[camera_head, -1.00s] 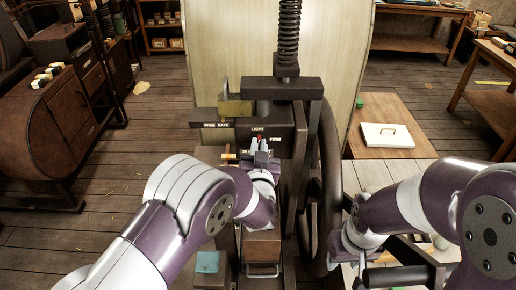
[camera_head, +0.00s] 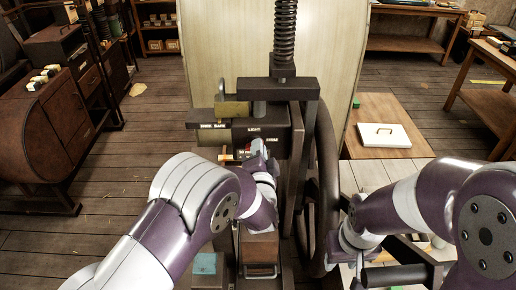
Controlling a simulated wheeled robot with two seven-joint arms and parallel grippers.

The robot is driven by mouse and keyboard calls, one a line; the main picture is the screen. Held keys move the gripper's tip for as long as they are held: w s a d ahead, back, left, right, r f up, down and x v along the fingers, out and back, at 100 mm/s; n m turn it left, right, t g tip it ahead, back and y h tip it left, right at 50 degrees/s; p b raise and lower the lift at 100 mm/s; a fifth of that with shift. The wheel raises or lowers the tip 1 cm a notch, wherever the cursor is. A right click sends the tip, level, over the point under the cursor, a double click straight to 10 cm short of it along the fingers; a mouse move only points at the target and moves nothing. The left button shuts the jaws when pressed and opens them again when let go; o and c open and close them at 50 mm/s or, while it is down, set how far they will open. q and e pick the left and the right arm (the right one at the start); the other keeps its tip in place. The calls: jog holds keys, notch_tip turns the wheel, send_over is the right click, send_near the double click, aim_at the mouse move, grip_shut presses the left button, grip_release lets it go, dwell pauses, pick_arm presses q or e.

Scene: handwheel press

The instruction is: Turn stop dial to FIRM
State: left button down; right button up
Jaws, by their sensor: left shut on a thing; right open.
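The press stands in the middle, with labels LIGHT (camera_head: 254,129) and FIRM (camera_head: 271,136) on its dark front block. The stop dial (camera_head: 243,149) is mostly hidden behind my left gripper; only a small red and pale part shows below the labels. My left gripper (camera_head: 258,148) is shut at the dial, just below the FIRM label; its fingertips are hard to make out. My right gripper (camera_head: 350,256) is open beside the lower right of the large handwheel (camera_head: 328,180). I cannot tell whether it touches the rim.
A brass block (camera_head: 233,108) sits on a ledge marked with a SAFE label. A drawer with a metal handle (camera_head: 261,268) and a teal pad (camera_head: 205,263) lie below.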

pick_arm(q)
jog(key=m, duration=0.5)
jog(key=shift+f+p, duration=0.25)
jog(key=shift+p, duration=0.15)
dwell(0.3)
jog(key=c, duration=1.2)
grip_release()
jog(key=shift+o, duration=0.2)
jog(key=shift+d, duration=0.1)
jog(key=s+b, duration=0.4)
jog(key=s, duration=0.8)
jog(key=shift+s, duration=0.4)
